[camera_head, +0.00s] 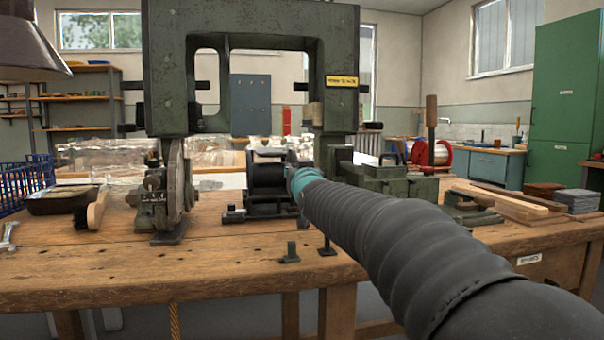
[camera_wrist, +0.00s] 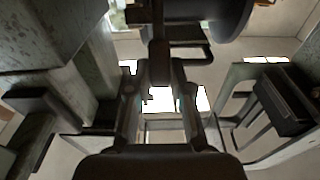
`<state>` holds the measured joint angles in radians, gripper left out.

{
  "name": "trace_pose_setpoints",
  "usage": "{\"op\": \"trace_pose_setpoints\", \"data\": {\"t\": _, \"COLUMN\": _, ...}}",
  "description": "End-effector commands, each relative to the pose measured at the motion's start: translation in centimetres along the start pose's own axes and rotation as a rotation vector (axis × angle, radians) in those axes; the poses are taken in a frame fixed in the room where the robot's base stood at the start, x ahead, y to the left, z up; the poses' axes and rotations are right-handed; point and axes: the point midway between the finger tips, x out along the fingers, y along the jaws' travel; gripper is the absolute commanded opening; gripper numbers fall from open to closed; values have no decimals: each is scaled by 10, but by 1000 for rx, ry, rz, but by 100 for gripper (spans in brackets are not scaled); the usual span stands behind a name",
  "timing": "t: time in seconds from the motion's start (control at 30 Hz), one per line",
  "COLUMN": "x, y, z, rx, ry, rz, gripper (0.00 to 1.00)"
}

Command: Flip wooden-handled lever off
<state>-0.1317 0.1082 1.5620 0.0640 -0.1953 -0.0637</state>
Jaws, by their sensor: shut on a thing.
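My gripper (camera_head: 300,180) reaches in from the lower right to the front of the green press-like machine (camera_head: 250,66), beside a black drum (camera_head: 267,175). In the wrist view my gripper (camera_wrist: 160,88) has its fingers closed on the lower end of a dark brown upright piece (camera_wrist: 159,50). This piece looks like a lever handle; the rest of it is hard to make out, and the head view does not show it clearly. A separate upright bar with a wooden grip (camera_head: 431,112) stands further right, apart from my gripper.
A wheel-like machine part (camera_head: 176,190) and a wooden-handled brush (camera_head: 97,208) are left of my gripper. Green blocks (camera_head: 385,180) stand close on the right, with a red reel (camera_head: 430,153) behind. The front of the wooden bench (camera_head: 130,265) is mostly clear.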

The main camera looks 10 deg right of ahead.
Motion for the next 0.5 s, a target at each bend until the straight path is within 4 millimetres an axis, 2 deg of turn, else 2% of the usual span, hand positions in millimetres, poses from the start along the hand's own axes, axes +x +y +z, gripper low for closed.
{"op": "trace_pose_setpoints", "data": {"t": 0.03, "x": 0, "y": 0, "z": 0, "rx": 0, "ry": -2, "rz": -1, "gripper": 0}}
{"op": "trace_pose_setpoints", "data": {"t": 0.07, "x": 0, "y": 0, "z": 0, "rx": 0, "ry": -2, "rz": -1, "gripper": 25}}
{"op": "trace_pose_setpoints", "data": {"t": 0.13, "x": 0, "y": 0, "z": 0, "rx": 0, "ry": -2, "rz": -1, "gripper": 43}}
{"op": "trace_pose_setpoints", "data": {"t": 0.17, "x": 0, "y": 0, "z": 0, "rx": 0, "ry": -2, "rz": 0, "gripper": 46}}
{"op": "trace_pose_setpoints", "data": {"t": 0.5, "x": -2, "y": 2, "z": 0, "rx": -1, "ry": -1, "rz": 3, "gripper": 46}}
